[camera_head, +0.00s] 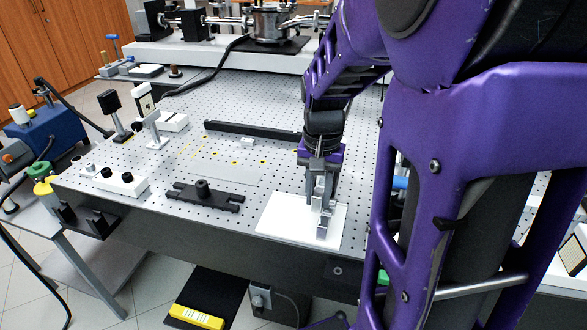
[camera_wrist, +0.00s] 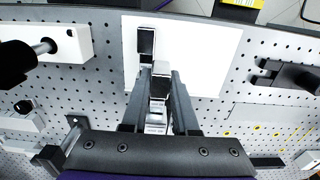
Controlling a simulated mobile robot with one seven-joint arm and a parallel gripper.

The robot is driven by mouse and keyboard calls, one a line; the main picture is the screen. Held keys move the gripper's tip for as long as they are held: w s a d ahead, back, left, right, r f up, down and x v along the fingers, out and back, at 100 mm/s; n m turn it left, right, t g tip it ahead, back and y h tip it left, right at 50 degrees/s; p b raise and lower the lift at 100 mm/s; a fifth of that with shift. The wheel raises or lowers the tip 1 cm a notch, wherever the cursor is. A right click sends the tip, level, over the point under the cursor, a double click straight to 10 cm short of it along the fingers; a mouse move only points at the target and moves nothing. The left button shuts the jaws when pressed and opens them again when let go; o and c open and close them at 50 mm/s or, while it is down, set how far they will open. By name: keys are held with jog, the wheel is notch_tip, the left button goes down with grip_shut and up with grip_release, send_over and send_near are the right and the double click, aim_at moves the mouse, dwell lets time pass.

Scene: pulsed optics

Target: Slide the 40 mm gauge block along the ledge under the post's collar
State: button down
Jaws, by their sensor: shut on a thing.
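My gripper (camera_head: 318,202) points down over a white mat (camera_head: 275,220) near the table's front edge. In the wrist view, my gripper (camera_wrist: 160,72) is shut on a grey metal gauge block (camera_wrist: 159,88), partly hidden between the fingers. Its size marking cannot be read. Another metal block (camera_head: 325,230) stands on the mat just in front of the gripper; it shows dark-topped in the wrist view (camera_wrist: 146,42). A short black post (camera_head: 202,188) rises from a black slotted base (camera_head: 225,204) left of the mat. I cannot make out a collar or ledge.
A long black rail (camera_head: 250,132) lies on the perforated table behind the gripper. A white block with black knobs (camera_head: 122,182) and small optics mounts (camera_head: 155,128) stand at the left. A white block with a rod (camera_wrist: 75,45) is beside the mat. Perforated surface between is mostly clear.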

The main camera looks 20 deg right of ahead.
jog(key=shift+w+d+p, duration=0.3)
jog(key=shift+w+d, duration=0.4)
jog(key=shift+w, duration=0.25)
jog(key=shift+w+d+p, duration=0.3)
jog(key=shift+w+d, duration=0.4)
jog(key=shift+w, duration=0.25)
jog(key=shift+w+d+p, duration=0.3)
jog(key=shift+w+d, duration=0.4)
jog(key=shift+w, duration=0.25)
jog(key=c, duration=0.6)
grip_release()
notch_tip(320, 180, up, 18)
jog(key=p, duration=0.2)
jog(key=shift+f+p, duration=0.25)
jog(key=shift+p, duration=0.05)
